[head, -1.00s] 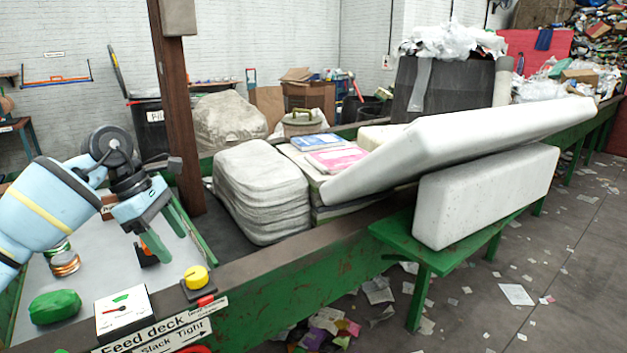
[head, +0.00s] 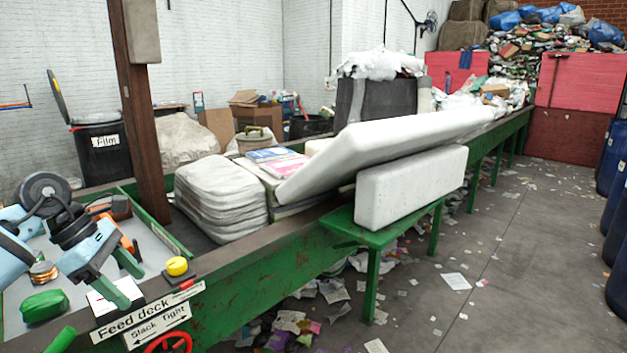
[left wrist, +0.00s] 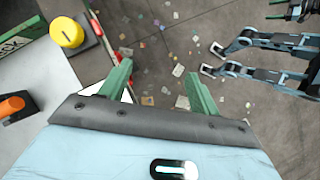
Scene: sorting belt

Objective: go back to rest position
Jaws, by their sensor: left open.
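My left gripper (head: 132,290) is open, with its two green fingers apart and nothing between them. In the head view it overlaps the white gauge box (head: 98,305) at the front edge of the feed deck, left of the yellow knob (head: 177,266). In the left wrist view the gripper (left wrist: 155,72) has littered floor below its fingers, and the yellow knob (left wrist: 67,33) is at upper left.
A green bundle (head: 45,306) and flattened cans (head: 42,271) lie on the deck. The rusty-edged green belt frame (head: 240,285) runs along the right. A white block (head: 410,188) stands on a green bench (head: 385,230). Open, paper-strewn floor (head: 520,250) lies beyond.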

